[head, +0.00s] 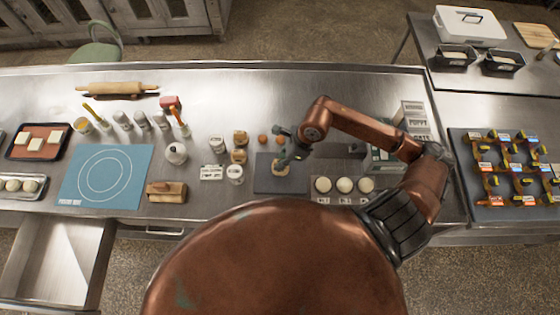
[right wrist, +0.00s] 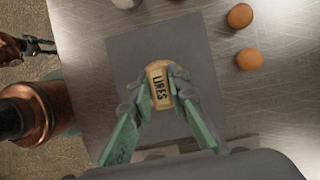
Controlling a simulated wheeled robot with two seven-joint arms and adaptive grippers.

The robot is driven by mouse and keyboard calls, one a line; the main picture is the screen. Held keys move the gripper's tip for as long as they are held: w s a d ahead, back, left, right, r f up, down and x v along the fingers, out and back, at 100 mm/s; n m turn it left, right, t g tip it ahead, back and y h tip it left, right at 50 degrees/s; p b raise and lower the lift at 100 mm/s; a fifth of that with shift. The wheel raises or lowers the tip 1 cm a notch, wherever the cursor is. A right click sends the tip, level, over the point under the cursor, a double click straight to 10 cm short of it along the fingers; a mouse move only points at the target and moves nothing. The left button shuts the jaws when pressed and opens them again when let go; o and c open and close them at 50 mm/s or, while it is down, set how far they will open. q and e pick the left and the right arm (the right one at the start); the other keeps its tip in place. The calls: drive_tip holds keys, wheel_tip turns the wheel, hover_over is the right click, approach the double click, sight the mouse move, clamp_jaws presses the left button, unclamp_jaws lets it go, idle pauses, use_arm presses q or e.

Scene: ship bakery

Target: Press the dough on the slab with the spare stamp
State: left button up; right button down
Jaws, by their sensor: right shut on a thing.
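My right gripper (head: 286,152) is over the dark grey slab (head: 262,182). In the right wrist view the gripper (right wrist: 158,92) is shut on a tan stamp (right wrist: 158,75) with dark letters that look like "LIRES". The slab also shows there (right wrist: 125,65) around the stamp. In the head view a pale tan thing (head: 281,169) shows just under the fingers; I cannot tell whether it is dough or stamp. No dough shows clearly on the slab in the wrist view; the stamp and fingers hide that spot. A gripper, likely my left (right wrist: 38,46), shows at the wrist view's left edge, its jaws unclear.
Two orange-brown balls (right wrist: 249,59) lie beside the slab. A tray of pale dough balls (head: 345,199) is right of it. Jars (head: 235,174) and a small card (head: 211,172) stand to its left. A blue mat (head: 127,190) lies farther left, near an open drawer (head: 62,262).

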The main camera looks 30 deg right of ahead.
drive_tip(key=shift+f+b, duration=0.95)
drive_tip(key=shift+b, duration=0.35)
idle(3.5)
drive_tip(key=shift+r, duration=0.2)
idle(0.3)
drive_tip(key=shift+r+p, duration=1.55)
drive_tip(key=shift+r, duration=1.85)
drive_tip(key=shift+s+f, duration=0.1)
